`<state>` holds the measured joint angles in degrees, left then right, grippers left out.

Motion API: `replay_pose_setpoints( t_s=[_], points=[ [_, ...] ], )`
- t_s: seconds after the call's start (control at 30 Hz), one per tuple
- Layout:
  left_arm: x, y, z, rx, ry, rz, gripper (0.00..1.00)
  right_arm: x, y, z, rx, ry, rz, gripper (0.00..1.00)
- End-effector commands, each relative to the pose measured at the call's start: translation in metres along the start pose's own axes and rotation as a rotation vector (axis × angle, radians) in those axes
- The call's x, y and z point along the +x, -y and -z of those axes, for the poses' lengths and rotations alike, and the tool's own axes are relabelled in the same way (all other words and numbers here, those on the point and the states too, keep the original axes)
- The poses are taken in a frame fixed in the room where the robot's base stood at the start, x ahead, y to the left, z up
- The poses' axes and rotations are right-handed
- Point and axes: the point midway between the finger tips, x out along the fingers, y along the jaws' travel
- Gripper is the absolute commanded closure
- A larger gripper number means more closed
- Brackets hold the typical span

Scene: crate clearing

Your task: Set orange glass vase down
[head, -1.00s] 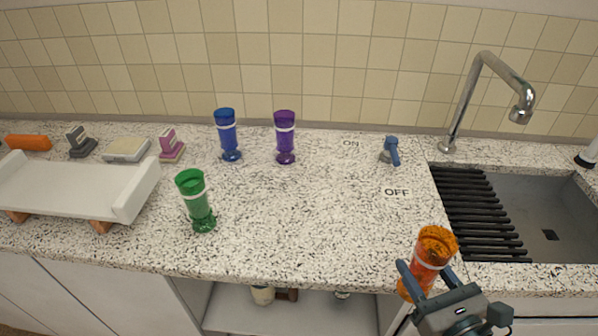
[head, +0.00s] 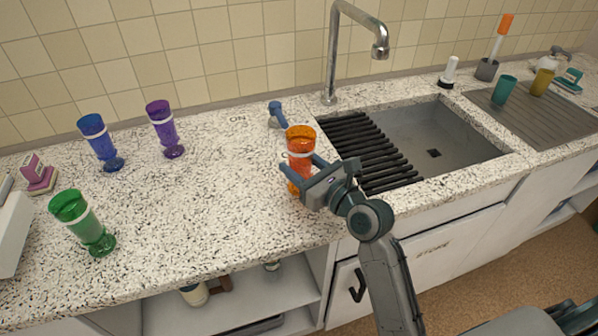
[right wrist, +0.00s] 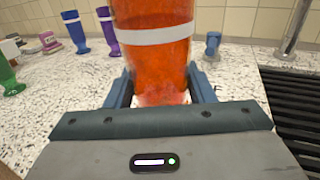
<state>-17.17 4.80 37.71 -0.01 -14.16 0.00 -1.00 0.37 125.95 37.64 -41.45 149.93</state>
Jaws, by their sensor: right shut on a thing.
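The orange glass vase (head: 300,146) is upright with a white band round it, in the head view on the counter's right part, left of the sink. My right gripper (head: 302,170) is shut on the vase, its fingers on either side of the lower part. In the right wrist view the vase (right wrist: 155,60) fills the middle between the fingers of the gripper (right wrist: 160,92). Its foot is hidden behind the gripper, so I cannot tell whether it touches the counter. My left gripper is not in view.
Blue (head: 101,142), purple (head: 165,129) and green (head: 83,222) vases stand to the left on the speckled counter (head: 200,215). A blue tap lever (head: 277,114) is behind the orange vase. The sink (head: 425,135) with a black rack (head: 368,150) is right. Counter between green and orange vases is clear.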

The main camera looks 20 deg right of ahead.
Motion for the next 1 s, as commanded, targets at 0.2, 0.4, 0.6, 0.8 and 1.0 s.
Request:
replay_pose_setpoints(
  t_s=[0.2, 0.4, 0.6, 0.8, 1.0],
  points=[
    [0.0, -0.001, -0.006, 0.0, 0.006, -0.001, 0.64, 0.01, 0.004, 0.006, 0.001, 0.001, 0.0, 0.84],
    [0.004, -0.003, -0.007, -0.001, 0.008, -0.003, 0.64, 0.01, 0.004, 0.034, 0.001, -0.001, 0.0, 0.84],
    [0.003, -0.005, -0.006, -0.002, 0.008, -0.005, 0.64, 0.01, 0.004, 0.036, 0.0, 0.002, 0.0, 0.84],
    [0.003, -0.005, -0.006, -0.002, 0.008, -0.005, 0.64, 0.01, 0.003, 0.04, 0.0, 0.0, 0.0, 0.49],
    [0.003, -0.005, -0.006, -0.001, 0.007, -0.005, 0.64, 0.01, 0.003, 0.039, 0.0, 0.0, 0.0, 0.29]
  ],
)
